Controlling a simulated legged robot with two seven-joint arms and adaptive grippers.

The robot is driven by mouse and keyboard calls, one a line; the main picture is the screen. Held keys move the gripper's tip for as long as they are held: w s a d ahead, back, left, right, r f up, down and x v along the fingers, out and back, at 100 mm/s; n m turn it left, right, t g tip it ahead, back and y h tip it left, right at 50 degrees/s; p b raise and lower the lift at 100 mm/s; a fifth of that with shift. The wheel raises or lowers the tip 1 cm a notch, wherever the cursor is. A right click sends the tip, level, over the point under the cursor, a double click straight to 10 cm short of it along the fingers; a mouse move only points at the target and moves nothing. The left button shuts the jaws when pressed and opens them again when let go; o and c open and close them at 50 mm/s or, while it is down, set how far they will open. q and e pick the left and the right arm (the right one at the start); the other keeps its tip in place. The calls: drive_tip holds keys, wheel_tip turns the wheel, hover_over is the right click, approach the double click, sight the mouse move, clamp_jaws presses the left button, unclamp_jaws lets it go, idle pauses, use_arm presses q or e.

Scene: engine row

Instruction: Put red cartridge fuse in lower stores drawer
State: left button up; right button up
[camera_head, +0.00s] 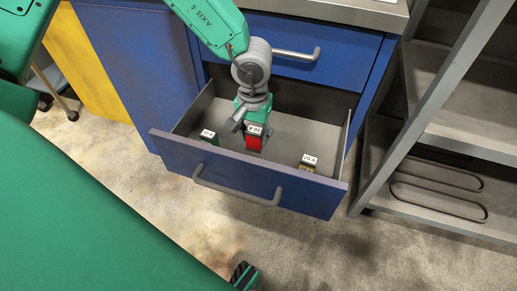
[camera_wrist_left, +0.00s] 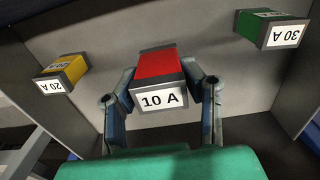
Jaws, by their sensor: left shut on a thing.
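The red cartridge fuse (camera_head: 254,141) has grey ends and a white "10 A" label. My left gripper (camera_head: 249,119) is shut on it, inside the open lower stores drawer (camera_head: 232,176). The red fuse also shows in the left wrist view (camera_wrist_left: 158,75), between the two fingers of my left gripper (camera_wrist_left: 163,85). I cannot tell whether the fuse touches the drawer floor. The drawer is blue outside and grey inside, with a grey bar handle.
A yellow 20 A fuse (camera_wrist_left: 61,75) and a green 30 A fuse (camera_wrist_left: 269,30) lie in the drawer, one on each side of the red one. The upper drawer (camera_head: 306,45) is shut above. A grey shelf rack (camera_head: 440,97) stands close on the right.

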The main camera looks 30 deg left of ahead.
sight(254, 148)
use_arm(q)
drive_tip(key=shift+d+f, duration=0.2)
drive_tip(key=shift+f, duration=0.35)
wheel_tip(254, 148, down, 4)
drive_tip(key=shift+a+r+b, duration=0.1)
drive_tip(key=shift+b, duration=1.15)
drive_tip(key=shift+a+f, duration=0.15)
drive_tip(key=shift+f, duration=0.25)
drive_tip(key=shift+a+r, duration=0.1)
clamp_jaws()
drive_tip(key=o, duration=1.2)
unclamp_jaws()
drive_tip(key=shift+d, duration=0.2)
wheel_tip(254, 148, up, 12)
drive_tip(key=p, duration=0.5)
drive_tip(key=shift+a+r+p, duration=0.1)
drive_tip(key=shift+p, duration=0.25)
